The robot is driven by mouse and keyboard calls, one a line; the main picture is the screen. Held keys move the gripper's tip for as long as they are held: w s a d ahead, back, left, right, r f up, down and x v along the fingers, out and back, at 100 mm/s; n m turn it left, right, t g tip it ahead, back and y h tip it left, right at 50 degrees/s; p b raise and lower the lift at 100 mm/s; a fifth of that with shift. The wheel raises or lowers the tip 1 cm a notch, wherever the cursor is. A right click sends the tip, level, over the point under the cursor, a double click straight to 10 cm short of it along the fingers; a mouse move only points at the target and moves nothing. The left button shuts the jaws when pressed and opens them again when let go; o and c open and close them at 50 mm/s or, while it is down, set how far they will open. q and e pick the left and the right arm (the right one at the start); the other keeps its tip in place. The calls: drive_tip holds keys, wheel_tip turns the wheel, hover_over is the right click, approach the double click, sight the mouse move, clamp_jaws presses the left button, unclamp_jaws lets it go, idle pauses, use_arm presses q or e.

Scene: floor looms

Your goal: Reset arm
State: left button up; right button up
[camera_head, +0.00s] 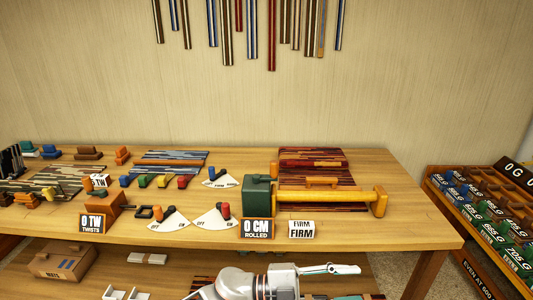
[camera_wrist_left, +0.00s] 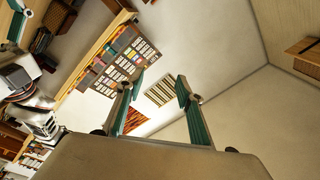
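In the head view, one of my white arms reaches in at the bottom middle, and its gripper (camera_head: 335,269) points right in front of the table's front edge. I cannot tell for sure which arm it is. Its fingers are seen from the side, with nothing visible between them. In the left wrist view, my left gripper (camera_wrist_left: 160,85) has its two teal-lined fingers spread apart, with nothing held between them. Another teal-padded gripper part (camera_wrist_left: 16,22) of mine shows at the top left, cut by the picture edge.
A wooden table (camera_head: 420,215) holds a green block device (camera_head: 257,196) with a yellow roller (camera_head: 330,198), woven strips, coloured knobs and label cards. A lower shelf holds a cardboard box (camera_head: 62,262). A tray of weights (camera_head: 485,215) stands right. Striped strips hang on the wall.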

use_arm(q)
drive_tip(key=w+a+f+n+t+y, duration=0.2)
drive_tip(key=a+f+n+t+y, duration=0.25)
drive_tip(key=a+n+t, duration=0.4)
drive_tip(key=w+a+f+n+t+y, duration=0.25)
drive_tip(key=a+f+n+t, duration=0.25)
drive_tip(key=a+n+t, duration=0.35)
drive_tip(key=s+a+f+n+g+y, duration=0.3)
drive_tip(key=s+a+f+y, duration=0.1)
drive_tip(key=s+a+f, duration=0.4)
drive_tip(key=s+a+f+n+g+y, duration=0.2)
drive_tip(key=s+a+f+n+y, duration=0.2)
drive_tip(key=s+a+f, duration=0.3)
drive_tip(key=a+f+y, duration=0.1)
drive_tip(key=a+f, duration=0.2)
drive_tip(key=a, duration=0.2)
drive_tip(key=shift+s+a+n+g, duration=0.3)
drive_tip(key=shift+s+g, duration=0.1)
